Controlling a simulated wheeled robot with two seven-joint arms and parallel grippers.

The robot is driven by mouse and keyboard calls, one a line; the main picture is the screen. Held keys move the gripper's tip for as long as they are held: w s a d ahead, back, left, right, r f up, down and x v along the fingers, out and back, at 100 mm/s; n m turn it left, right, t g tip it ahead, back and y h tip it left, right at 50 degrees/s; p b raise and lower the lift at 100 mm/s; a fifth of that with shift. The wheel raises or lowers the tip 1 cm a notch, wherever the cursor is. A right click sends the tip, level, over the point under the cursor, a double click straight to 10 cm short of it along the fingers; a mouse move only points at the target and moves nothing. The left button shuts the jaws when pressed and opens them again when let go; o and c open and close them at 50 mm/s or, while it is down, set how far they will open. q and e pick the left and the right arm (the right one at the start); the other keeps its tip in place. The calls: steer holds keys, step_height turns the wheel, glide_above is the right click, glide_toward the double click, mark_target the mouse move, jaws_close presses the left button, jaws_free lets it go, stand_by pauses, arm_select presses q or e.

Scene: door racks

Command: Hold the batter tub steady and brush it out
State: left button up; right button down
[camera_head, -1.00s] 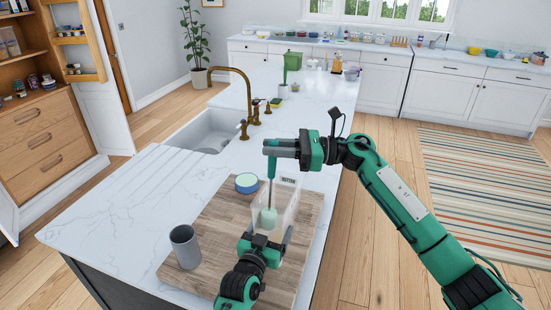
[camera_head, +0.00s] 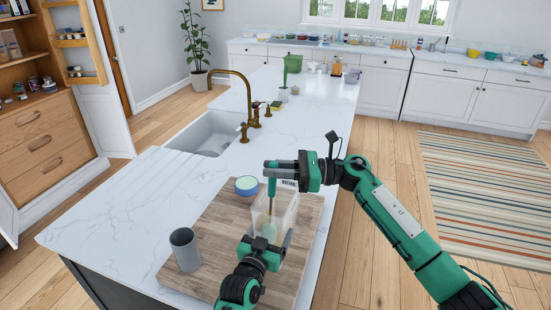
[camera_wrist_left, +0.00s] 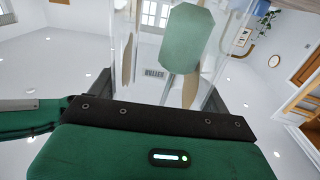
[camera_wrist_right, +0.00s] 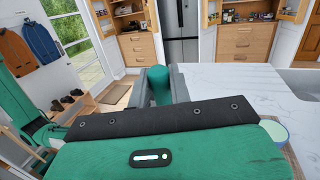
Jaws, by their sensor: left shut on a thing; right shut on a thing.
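The clear batter tub (camera_head: 288,211) stands on the wooden board, its black lettering near the top of its far side. My left gripper (camera_head: 265,243) is shut on the tub's near side. The clear walls also show in the left wrist view (camera_wrist_left: 146,62). My right gripper (camera_head: 272,170) is above the tub, shut on the green handle of the brush (camera_head: 271,187). The handle also shows in the right wrist view (camera_wrist_right: 159,84). The brush points down into the tub; its pale green head (camera_wrist_left: 181,38) shows through the wall. Whether the bristles touch the bottom I cannot tell.
The wooden board (camera_head: 216,225) lies on the white marble counter (camera_head: 133,207). A grey cup (camera_head: 185,249) stands at its left, and a blue round container (camera_head: 247,186) at its back. A sink (camera_head: 209,133) with a brass faucet (camera_head: 247,90) is farther back.

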steer(key=shift+f, duration=0.15)
steer(key=w+d, duration=0.2)
steer(key=d, duration=0.1)
steer(key=shift+d, duration=0.1)
stand_by(0.6)
steer(key=shift+w+d, duration=0.25)
steer(key=shift+w, duration=0.45)
steer(key=shift+w+d, duration=0.25)
steer(key=shift+w, duration=0.4)
steer(key=shift+s+d, duration=0.1)
steer(key=shift+d, duration=0.25)
steer(key=shift+s+d, duration=0.15)
steer(key=shift+d, duration=0.15)
